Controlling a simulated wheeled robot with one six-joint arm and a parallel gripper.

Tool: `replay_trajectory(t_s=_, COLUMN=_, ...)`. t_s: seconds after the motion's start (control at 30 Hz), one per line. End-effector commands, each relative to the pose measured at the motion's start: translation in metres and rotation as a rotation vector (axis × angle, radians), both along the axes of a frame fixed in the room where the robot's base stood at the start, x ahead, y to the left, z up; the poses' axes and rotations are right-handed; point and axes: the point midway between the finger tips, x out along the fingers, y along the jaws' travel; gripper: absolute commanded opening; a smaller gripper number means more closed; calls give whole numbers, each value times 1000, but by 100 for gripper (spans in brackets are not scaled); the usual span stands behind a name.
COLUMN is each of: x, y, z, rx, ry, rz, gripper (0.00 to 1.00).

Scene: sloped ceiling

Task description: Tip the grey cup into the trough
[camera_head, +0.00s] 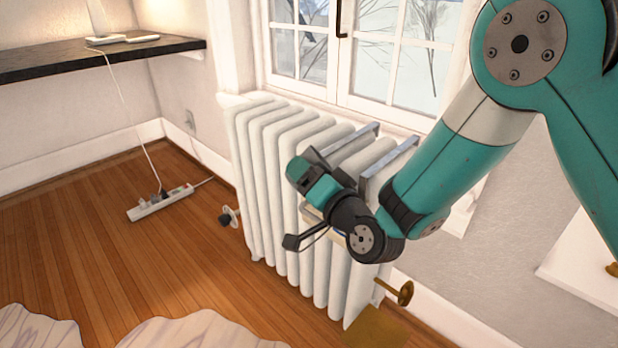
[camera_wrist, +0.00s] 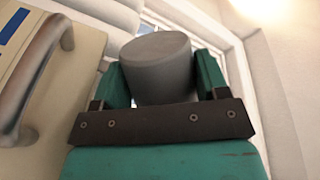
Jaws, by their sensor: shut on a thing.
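The grey cup (camera_wrist: 157,65) sits between the two green fingers of my gripper (camera_wrist: 161,82) in the wrist view, and the gripper is shut on it. Only its smooth grey outside shows; its mouth and contents are hidden. In the head view my gripper (camera_head: 310,174) is in front of the radiator, and the cup cannot be clearly made out there. A beige body, apparently the trough (camera_head: 312,214), hangs on the radiator, mostly hidden behind my wrist. In the wrist view the trough (camera_wrist: 88,62) is at the left, beside the gripper, with a grey metal hook across it.
The white radiator (camera_head: 285,190) stands under the window (camera_head: 365,50); grey metal hooks (camera_head: 390,160) reach over its top. A valve knob (camera_head: 228,217) sticks out at its left and a brass one (camera_head: 404,293) at lower right. A power strip (camera_head: 160,202) lies on the open wooden floor.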

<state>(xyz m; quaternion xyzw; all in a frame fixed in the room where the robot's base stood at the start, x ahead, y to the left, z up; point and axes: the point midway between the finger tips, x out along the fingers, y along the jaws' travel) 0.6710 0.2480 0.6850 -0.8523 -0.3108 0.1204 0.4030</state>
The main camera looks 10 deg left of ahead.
Motion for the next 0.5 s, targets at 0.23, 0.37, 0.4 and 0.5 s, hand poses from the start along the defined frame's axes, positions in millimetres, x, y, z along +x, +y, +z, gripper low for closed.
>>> replay_trajectory(t_s=0.23, x=0, y=0, z=-1, rx=26, ry=9, rz=0, gripper=43)
replay_trajectory(t_s=0.37, x=0, y=0, z=-1, rx=38, ry=15, rz=-1, gripper=43)
replay_trajectory(t_s=0.4, x=0, y=0, z=-1, rx=42, ry=16, rz=-1, gripper=43)
replay_trajectory(t_s=0.5, x=0, y=0, z=-2, rx=50, ry=19, rz=0, gripper=43)
